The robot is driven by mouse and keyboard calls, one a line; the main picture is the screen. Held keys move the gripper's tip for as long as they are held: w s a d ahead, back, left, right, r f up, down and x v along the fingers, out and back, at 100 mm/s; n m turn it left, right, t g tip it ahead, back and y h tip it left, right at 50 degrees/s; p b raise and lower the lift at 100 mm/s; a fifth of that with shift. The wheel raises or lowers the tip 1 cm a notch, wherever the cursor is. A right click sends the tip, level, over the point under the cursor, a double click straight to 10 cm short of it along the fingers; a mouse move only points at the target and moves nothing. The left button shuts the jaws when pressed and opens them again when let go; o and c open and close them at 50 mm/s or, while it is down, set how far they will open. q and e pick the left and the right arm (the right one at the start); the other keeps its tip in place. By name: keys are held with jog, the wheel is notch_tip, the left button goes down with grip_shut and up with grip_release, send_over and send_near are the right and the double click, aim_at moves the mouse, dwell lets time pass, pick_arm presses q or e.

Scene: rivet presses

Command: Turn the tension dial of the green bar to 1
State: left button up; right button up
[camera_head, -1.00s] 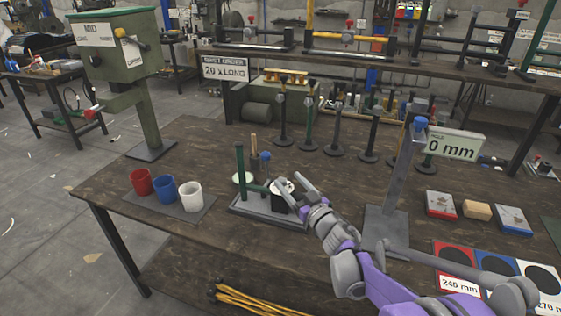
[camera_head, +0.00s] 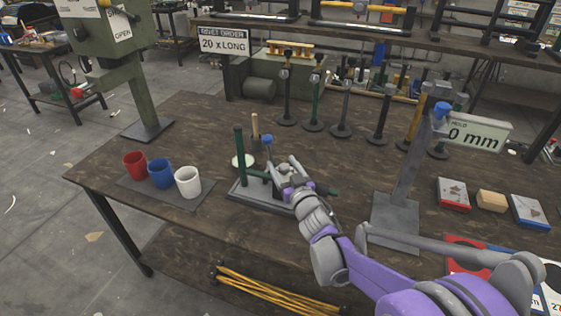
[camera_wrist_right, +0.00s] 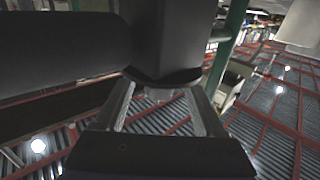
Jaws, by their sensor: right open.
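A small fixture on a grey base plate (camera_head: 240,190) stands near the front of the table, with a dark green upright post (camera_head: 239,146) and a green horizontal bar (camera_head: 256,173). My right gripper (camera_head: 284,168) is open, over the right part of this fixture. It covers most of the dark round part with a pale top there; I cannot read a dial scale. In the right wrist view, a large dark rounded body (camera_wrist_right: 170,40) fills the space just beyond the spread fingers (camera_wrist_right: 162,108); contact cannot be told. My left gripper is not in view.
Red (camera_head: 134,165), blue (camera_head: 161,173) and white (camera_head: 188,182) cups stand on a mat left of the fixture. A grey stand (camera_head: 398,215) with a mm sign (camera_head: 475,132) stands to the right. Several upright posts line the back. A blue-topped post (camera_head: 267,150) stands close behind the gripper.

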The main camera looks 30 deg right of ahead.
jog(key=shift+w+d, duration=0.2)
jog(key=shift+w, duration=0.95)
grip_shut()
